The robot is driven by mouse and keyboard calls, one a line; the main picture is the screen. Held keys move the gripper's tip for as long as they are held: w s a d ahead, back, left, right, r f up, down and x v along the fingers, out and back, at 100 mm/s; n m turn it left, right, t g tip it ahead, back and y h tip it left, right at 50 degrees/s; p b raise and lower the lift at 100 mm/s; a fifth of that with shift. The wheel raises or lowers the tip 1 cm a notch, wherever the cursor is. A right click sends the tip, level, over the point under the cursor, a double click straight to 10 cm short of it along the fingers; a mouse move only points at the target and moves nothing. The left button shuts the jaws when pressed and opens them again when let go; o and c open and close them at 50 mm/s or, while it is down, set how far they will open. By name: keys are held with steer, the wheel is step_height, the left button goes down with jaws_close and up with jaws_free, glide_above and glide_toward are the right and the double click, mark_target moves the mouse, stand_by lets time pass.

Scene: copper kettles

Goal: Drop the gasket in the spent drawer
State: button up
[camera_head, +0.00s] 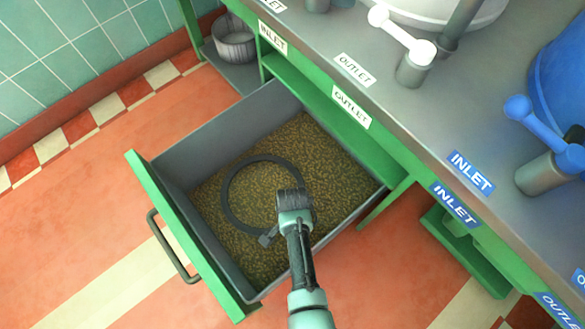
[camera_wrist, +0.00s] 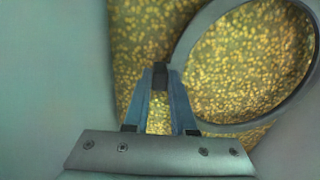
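The gasket (camera_head: 228,190) is a large dark ring over the open drawer (camera_head: 172,166), which has a green front and grey walls. The ring also shows in the wrist view (camera_wrist: 185,45), beside and touching my fingertips. My gripper (camera_wrist: 160,78) points down over the drawer, its fingers closed in on a small dark piece at the ring's edge. In the head view my gripper (camera_head: 290,200) covers the ring's right part. Brown-gold granules (camera_head: 335,178) cover the drawer bottom. The ring's height above them is hard to judge. No "spent" label is readable.
A grey counter (camera_head: 415,115) with INLET and OUTLET labels stands above and right of the drawer. A blue vessel (camera_head: 560,85) with a valve is at the right. A metal pot (camera_head: 234,42) sits on a low shelf. Floor at left is clear.

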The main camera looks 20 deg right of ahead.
steer(key=o, duration=0.5)
steer(key=shift+r, duration=0.1)
step_height(320, 180, up, 13)
steer(key=p, duration=0.9)
